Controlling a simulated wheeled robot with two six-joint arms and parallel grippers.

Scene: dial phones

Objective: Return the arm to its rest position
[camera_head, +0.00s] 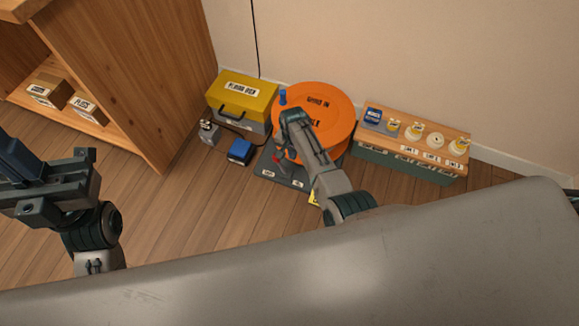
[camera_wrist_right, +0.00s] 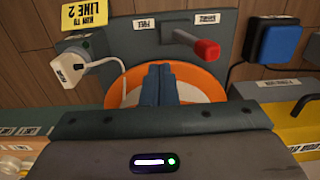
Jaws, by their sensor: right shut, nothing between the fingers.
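My right arm reaches in over the orange reel (camera_head: 318,98), which has lettering on its top. My right gripper (camera_head: 291,118) is over the reel's left side, and its fingertips are hard to make out in the head view. In the right wrist view its two blue fingers (camera_wrist_right: 160,84) are together with nothing between them, in front of an orange rounded surface (camera_wrist_right: 205,84). Whether they touch it, I cannot tell. My left gripper (camera_head: 35,180) is at the left edge of the head view, away from the objects; its opening is unclear.
A yellow-lidded box (camera_head: 243,91), a blue block (camera_head: 240,151) and a grey panel with a red-ended lever (camera_wrist_right: 205,47) are close by. A wood-topped unit (camera_head: 415,125) stands to the right. A wooden shelf (camera_head: 130,70) is at left. Bare floor lies between my arms.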

